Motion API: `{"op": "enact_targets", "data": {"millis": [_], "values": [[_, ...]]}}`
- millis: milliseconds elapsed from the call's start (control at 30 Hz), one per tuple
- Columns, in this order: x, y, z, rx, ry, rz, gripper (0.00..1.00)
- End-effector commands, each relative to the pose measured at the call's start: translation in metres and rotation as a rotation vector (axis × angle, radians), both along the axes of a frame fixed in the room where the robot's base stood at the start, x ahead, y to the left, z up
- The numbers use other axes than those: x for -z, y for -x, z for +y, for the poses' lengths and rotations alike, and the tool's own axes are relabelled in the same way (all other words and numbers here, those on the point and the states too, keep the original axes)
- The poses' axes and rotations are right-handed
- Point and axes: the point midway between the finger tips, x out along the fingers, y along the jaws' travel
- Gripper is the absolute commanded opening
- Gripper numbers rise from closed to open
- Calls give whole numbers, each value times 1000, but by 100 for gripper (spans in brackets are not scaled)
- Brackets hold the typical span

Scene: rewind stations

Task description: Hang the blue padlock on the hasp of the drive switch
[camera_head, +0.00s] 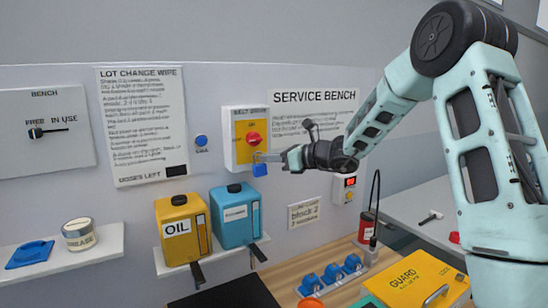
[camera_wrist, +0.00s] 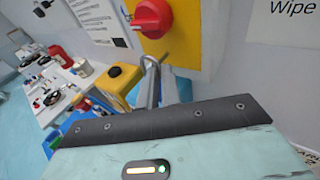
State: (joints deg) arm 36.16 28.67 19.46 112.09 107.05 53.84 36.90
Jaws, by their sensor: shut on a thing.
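The drive switch (camera_head: 237,150) is a white box with a yellow plate and a red knob (camera_head: 253,139) on the wall. Its knob (camera_wrist: 152,17) and yellow plate also show at the top of the wrist view. The blue padlock (camera_head: 260,170) is just below the knob, at the tips of my gripper (camera_head: 282,158). My gripper is shut on it, reaching in from the right. In the wrist view a bent metal loop shows at the fingertips (camera_wrist: 152,68), close to the plate. I cannot tell whether the shackle passes through the hasp, which is not clearly visible.
A yellow oil can (camera_head: 181,232) and a blue can (camera_head: 236,218) stand on a small shelf below the switch. Several blue items (camera_head: 333,275) and a yellow guard box (camera_head: 416,280) lie on the bench. A blue call button (camera_head: 201,141) is left of the switch.

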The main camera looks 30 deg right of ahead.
Motion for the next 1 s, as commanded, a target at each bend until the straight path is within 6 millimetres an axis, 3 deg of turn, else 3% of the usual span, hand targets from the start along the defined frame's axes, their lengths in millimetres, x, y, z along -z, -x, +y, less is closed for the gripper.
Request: {"op": "enact_targets", "data": {"millis": [200, 233, 300, 1000], "values": [[4, -7, 0, 15, -1, 8, 0], [4, -7, 0, 15, -1, 8, 14], [4, -6, 1, 14, -1, 9, 31], [6, -5, 3, 7, 2, 11, 31]]}}
